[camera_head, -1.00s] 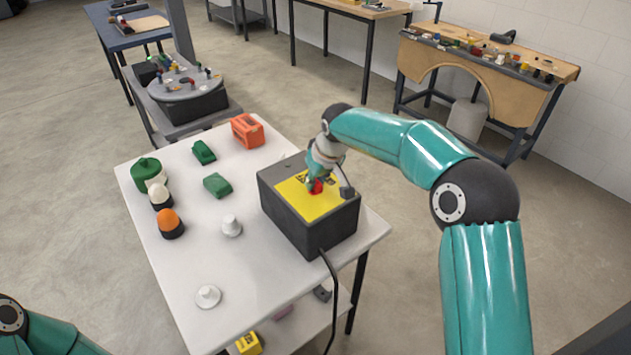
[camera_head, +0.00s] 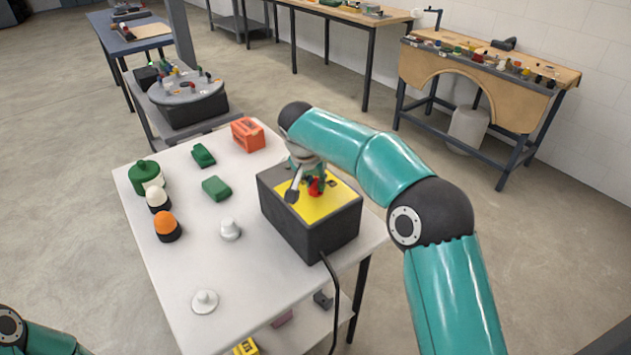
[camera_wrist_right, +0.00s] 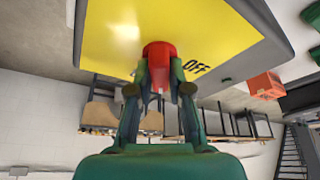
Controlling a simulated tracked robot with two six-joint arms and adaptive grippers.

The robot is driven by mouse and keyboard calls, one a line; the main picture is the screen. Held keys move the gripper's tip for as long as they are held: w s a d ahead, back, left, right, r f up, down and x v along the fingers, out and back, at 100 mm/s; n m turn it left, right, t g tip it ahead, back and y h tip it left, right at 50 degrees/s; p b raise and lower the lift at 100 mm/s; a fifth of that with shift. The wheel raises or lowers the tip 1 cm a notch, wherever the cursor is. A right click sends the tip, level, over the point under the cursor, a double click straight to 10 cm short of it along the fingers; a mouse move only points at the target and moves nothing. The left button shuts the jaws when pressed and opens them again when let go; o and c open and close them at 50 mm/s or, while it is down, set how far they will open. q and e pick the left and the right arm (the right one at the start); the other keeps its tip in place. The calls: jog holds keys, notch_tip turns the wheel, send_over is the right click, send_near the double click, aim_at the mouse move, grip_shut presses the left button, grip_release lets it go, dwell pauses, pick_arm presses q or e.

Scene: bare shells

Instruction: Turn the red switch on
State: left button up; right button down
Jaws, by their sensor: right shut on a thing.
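The red switch (camera_head: 314,186) sits on the yellow top plate (camera_head: 322,207) of a dark grey box (camera_head: 310,230) on the white table. My right gripper (camera_head: 308,182) reaches down over the box, with its fingers at the switch. In the right wrist view the red switch (camera_wrist_right: 159,52) is between the two green fingers (camera_wrist_right: 159,90), which are shut on it. The word OFF is printed on the yellow plate beside it; other lettering is hidden. The fingers partly cover the switch in both views. My left gripper is out of view; only part of my left arm shows.
The white table (camera_head: 258,285) also holds an orange block (camera_head: 248,135), green pieces (camera_head: 216,188), an orange-domed piece (camera_head: 167,226) and white knobs (camera_head: 205,301). A black cable (camera_head: 333,290) hangs from the box. The table's front left is mostly clear.

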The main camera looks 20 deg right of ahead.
aim_at(304, 197)
jog(key=m+p, duration=0.1)
jog(key=m+g+h+p, duration=0.1)
jog(key=m, duration=0.1)
jog(key=shift+w+a+r+m, duration=0.1)
jog(key=shift+a+r+m, duration=0.1)
jog(key=shift+m, duration=0.1)
jog(key=m+g+p, duration=0.1)
jog(key=m+p, duration=0.1)
jog(key=p, duration=0.1)
jog(key=shift+m, duration=0.3)
jog(key=shift+f+m+h+p, duration=0.15)
jog(key=shift+m+h+p, duration=0.15)
jog(key=shift+m+p, duration=0.25)
jog(key=c, duration=1.1)
grip_release()
jog(key=shift+v, duration=3.65)
jog(key=shift+w+a, duration=0.1)
